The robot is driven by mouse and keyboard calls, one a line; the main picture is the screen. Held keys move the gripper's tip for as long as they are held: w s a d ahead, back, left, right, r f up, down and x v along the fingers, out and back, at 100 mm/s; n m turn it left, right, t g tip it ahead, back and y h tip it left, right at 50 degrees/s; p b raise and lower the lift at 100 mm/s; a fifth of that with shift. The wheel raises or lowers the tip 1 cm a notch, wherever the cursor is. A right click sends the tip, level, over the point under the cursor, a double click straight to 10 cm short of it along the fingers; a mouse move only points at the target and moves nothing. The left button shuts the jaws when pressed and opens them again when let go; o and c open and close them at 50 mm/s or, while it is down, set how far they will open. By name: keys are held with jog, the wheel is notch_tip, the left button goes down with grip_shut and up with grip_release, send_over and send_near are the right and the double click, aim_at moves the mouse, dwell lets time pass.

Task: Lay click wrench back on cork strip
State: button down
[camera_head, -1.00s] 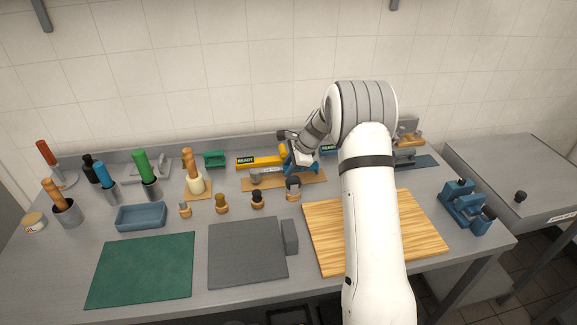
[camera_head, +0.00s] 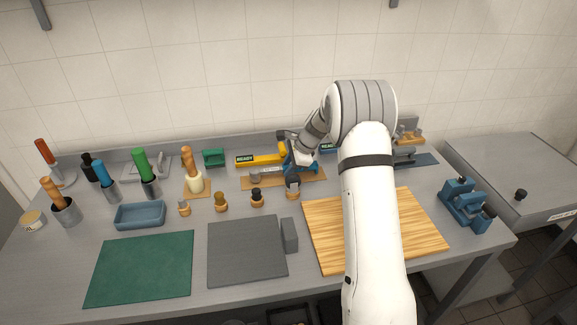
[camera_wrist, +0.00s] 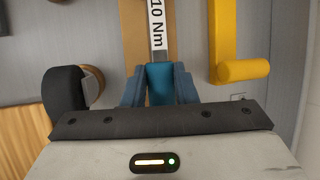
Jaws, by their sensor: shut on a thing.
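The click wrench has a white "10 Nm" label (camera_wrist: 157,25) and a blue grip (camera_wrist: 160,76). My gripper (camera_wrist: 159,88) is shut on the blue grip, with one blue finger on each side. The brown cork strip (camera_wrist: 133,30) lies directly under the wrench, lengthwise along it. In the head view the wrench (camera_head: 268,169) lies over the cork strip (camera_head: 314,178) at the back of the bench, with my gripper (camera_head: 299,163) at its right part. I cannot tell whether the wrench touches the cork. My gripper hides part of both.
A yellow tool (camera_head: 260,160) lies just behind the strip. A wooden board (camera_head: 370,235), grey mat (camera_head: 245,255) and green mat (camera_head: 140,270) lie nearer. Blue fixture (camera_head: 465,205) stands right.

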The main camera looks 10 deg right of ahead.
jog(key=shift+f, duration=0.3)
grip_release()
dwell(0.7)
jog(key=shift+r, duration=0.15)
jog(key=p+v, duration=0.4)
jog(key=v, duration=0.5)
dwell(1.3)
dwell(0.3)
